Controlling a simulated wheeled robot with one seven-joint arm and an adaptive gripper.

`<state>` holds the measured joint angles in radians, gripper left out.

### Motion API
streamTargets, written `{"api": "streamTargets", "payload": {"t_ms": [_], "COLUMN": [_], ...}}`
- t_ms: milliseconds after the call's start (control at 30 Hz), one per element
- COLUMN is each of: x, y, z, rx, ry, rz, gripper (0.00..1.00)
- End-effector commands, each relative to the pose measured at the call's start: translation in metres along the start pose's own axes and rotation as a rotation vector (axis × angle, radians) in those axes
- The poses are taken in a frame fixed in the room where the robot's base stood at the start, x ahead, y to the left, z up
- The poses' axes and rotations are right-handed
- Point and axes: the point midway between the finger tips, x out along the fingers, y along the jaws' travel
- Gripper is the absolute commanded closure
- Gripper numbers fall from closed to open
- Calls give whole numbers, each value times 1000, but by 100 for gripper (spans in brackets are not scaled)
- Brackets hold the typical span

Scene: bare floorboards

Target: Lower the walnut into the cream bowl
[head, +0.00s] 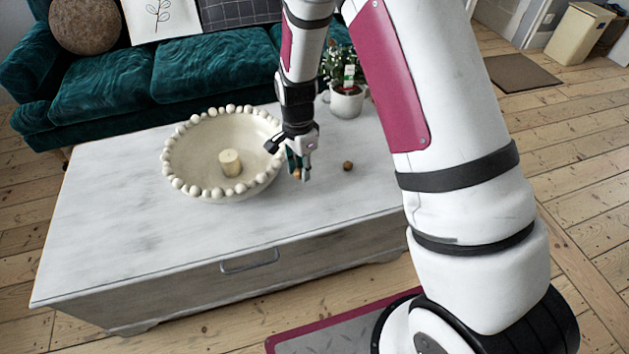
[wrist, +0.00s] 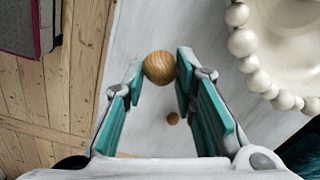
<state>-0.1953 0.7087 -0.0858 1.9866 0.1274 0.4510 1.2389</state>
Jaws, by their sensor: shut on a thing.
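My gripper (head: 299,168) is shut on a smooth, light-brown wooden ball (wrist: 159,67) with banded grain, held between the teal-padded fingertips. In the head view the ball (head: 296,174) is partly hidden by the fingers. A smaller-looking, darker brown nut, which looks like the walnut (head: 347,166), lies on the table to the right of my gripper. It also shows beyond the fingers in the wrist view (wrist: 173,118). The cream bowl (head: 255,186), rimmed with beads, stands just left of my gripper. Its rim (wrist: 242,42) shows at upper right in the wrist view.
A cream candle-like cylinder (head: 230,162) stands inside the bowl. The whitewashed table (head: 110,215) is clear to the left and front. A potted plant (head: 346,98) stands at the back right of the table. A teal sofa (head: 170,75) is behind it.

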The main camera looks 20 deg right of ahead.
Motion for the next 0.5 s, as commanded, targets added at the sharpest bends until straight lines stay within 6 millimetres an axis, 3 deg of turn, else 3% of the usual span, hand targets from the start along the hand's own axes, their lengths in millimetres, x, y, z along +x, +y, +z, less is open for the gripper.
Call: {"api": "streamTargets", "payload": {"t_ms": [500], "x": [-24], "y": [-91], "z": [12], "rx": [-2], "ry": [1], "rz": [-3], "gripper": [86]}}
